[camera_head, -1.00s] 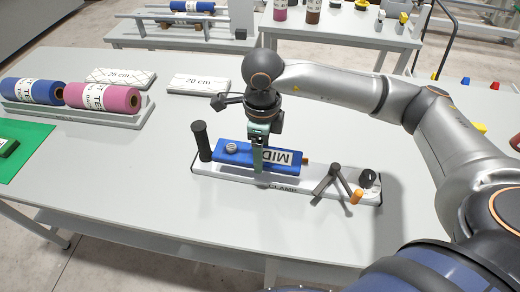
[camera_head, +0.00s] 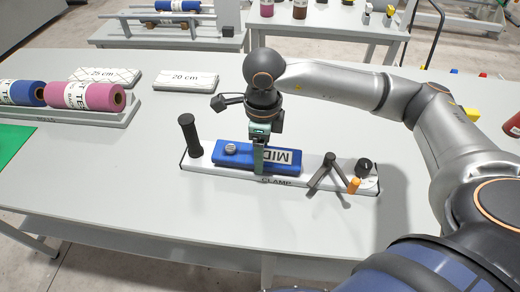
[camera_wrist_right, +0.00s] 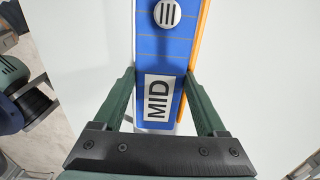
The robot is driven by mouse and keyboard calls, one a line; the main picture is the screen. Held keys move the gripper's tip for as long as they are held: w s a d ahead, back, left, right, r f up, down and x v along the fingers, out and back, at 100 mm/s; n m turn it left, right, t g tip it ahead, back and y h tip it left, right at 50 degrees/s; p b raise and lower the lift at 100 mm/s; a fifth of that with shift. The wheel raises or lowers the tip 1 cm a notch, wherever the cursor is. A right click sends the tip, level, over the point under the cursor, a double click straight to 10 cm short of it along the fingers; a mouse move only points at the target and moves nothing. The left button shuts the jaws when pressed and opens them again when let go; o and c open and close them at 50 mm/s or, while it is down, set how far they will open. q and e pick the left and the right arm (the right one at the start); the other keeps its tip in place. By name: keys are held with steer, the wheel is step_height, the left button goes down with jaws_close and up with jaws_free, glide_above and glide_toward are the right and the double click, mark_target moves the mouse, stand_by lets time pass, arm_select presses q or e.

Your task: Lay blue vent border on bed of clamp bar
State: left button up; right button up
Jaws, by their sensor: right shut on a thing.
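The blue vent border (camera_head: 232,159) is a flat blue strip with a round grey vent and a white "MID" label. It lies lengthwise along the clamp bar (camera_head: 200,169), over its white bed between the black upright handle (camera_head: 190,134) and the dark tripod-like lever (camera_head: 327,172). I cannot tell whether it touches the bed. My right gripper (camera_head: 259,168) is shut on it near its middle, from above. In the right wrist view the border (camera_wrist_right: 165,50) runs between the two green fingers of the gripper (camera_wrist_right: 160,82), with an orange strip along its right side. My left gripper is not in view.
A grey rack holds a blue roll (camera_head: 22,93) and a pink roll (camera_head: 90,96) at left. Two white blocks, "25 cm" (camera_head: 104,76) and "20 cm" (camera_head: 186,81), lie behind. A green mat (camera_head: 14,142) is at the left edge. The table front is clear.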

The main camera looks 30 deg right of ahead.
steer(key=shift+s+d+f, duration=0.25)
steer(key=shift+f, duration=0.15)
steer(key=o, duration=1.3)
steer(key=r, duration=1.3)
steer(key=shift+a+r, duration=0.2)
